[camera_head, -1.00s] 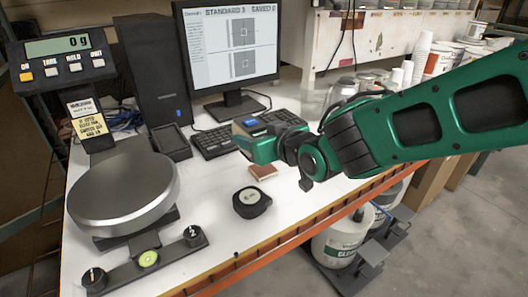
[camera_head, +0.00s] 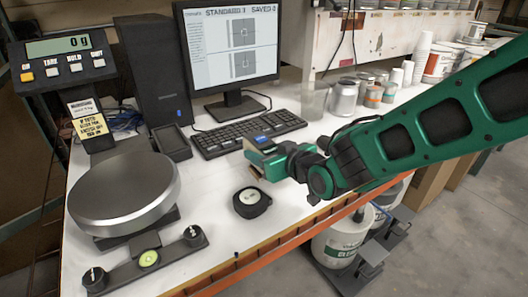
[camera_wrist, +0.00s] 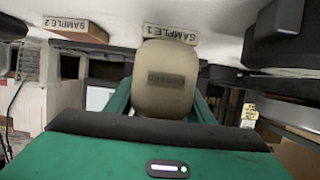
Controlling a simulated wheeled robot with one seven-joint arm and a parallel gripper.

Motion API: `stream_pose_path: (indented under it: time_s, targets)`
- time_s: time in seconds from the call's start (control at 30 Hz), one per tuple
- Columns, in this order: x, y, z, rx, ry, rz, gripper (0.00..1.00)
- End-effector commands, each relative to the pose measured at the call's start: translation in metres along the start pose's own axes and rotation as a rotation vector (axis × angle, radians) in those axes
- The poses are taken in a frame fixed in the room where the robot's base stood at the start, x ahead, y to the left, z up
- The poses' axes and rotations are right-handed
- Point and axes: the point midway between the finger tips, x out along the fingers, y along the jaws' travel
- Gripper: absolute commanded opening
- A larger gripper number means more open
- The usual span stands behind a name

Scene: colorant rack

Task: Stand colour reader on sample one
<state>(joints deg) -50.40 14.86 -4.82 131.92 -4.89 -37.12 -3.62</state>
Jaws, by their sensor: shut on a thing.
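My gripper (camera_head: 258,163) is over the white table, in front of the keyboard. In the wrist view, my gripper (camera_wrist: 164,98) is shut on the colour reader (camera_wrist: 165,72), a beige rounded body with a dark label, between its green fingers. The sample one block (camera_wrist: 169,33), tan with a "SAMPLE 1" label, lies on the table just beyond the reader's end. I cannot tell whether they touch. The sample two block (camera_wrist: 66,24) lies to its left. In the head view my gripper mostly hides the reader and the sample blocks.
A round black object (camera_head: 252,203) with a pale top sits close in front of my gripper. The keyboard (camera_head: 249,133) and monitor (camera_head: 229,48) are behind. A scale (camera_head: 124,187) stands at the left. Metal cans (camera_head: 343,98) stand at the back right.

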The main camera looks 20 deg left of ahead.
Motion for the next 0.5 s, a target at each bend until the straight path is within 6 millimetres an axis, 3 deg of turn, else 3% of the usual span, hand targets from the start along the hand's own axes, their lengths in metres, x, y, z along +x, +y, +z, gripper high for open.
stream_pose_path:
  time_s: [0.07,0.1,0.17,0.5]
  targets:
    - [0.0007,0.0003,0.0005,0.0,0.003,0.0,0.05]
    - [0.0006,0.0002,0.0018,0.0,0.0,0.0,0.56]
    - [0.0006,0.0002,0.0017,0.0,0.0,0.0,0.67]
    - [-0.0003,0.0004,-0.0006,0.0,0.0,0.0,0.67]
